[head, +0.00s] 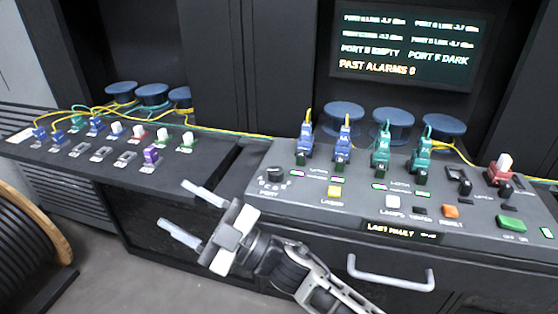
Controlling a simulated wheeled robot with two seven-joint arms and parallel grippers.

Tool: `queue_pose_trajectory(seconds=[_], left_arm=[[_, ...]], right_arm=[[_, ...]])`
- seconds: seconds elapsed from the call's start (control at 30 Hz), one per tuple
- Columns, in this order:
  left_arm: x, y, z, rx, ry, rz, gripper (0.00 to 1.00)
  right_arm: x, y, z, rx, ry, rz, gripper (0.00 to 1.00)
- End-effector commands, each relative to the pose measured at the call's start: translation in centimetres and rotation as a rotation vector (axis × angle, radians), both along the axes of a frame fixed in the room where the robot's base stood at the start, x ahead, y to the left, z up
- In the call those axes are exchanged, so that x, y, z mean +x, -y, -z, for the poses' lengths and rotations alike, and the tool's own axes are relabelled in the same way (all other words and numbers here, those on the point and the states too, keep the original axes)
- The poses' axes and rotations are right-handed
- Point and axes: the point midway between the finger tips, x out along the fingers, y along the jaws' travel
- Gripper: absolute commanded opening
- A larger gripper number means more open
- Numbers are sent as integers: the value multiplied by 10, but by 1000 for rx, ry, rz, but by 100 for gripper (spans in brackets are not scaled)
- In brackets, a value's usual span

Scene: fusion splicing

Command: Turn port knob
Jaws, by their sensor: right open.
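The port knob (274,174) is a small dark knob at the left end of the sloped control panel (300,212), with a ring of marks around it and a "PORT" label below. My right gripper (185,211) is in front of the panel's left end, below and left of the knob and apart from it. Its two pale fingers are spread and point left, with nothing between them. My left gripper is not in view.
A handle (391,275) sticks out below. A shelf with connectors (152,156) is at left. A screen (412,48) hangs behind.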

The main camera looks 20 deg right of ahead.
Motion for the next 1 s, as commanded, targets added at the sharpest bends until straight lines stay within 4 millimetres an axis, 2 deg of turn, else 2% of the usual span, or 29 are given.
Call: queue_pose_trajectory(seconds=[0.03, 0.1, 0.2, 0.27, 0.37, 0.47, 0.6, 0.7, 0.83, 0.9, 1.0], left_arm=[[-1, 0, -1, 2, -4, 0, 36], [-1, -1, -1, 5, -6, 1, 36], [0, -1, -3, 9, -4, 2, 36], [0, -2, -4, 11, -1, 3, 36], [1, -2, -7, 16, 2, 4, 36], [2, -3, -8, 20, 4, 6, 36], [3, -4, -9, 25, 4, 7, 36], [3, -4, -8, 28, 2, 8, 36], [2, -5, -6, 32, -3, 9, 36], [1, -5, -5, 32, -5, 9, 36], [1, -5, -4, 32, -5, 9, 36]], right_arm=[[-1, -21, -25, -78, 152, -118, 53], [-9, -44, -41, -209, 324, -288, 53], [-16, -60, -44, -460, 515, -520, 53], [-12, -56, -39, -645, 589, -648, 53], [9, -29, -33, -1002, 636, -815, 53], [41, 22, -43, -1373, 576, -905, 53], [76, 100, -84, -1792, 372, -906, 53], [87, 142, -116, -1974, 221, -867, 53], [90, 171, -140, -2087, 98, -825, 53], [90, 177, -141, -2106, 72, -818, 53], [90, 178, -131, -2109, 66, -819, 53]])
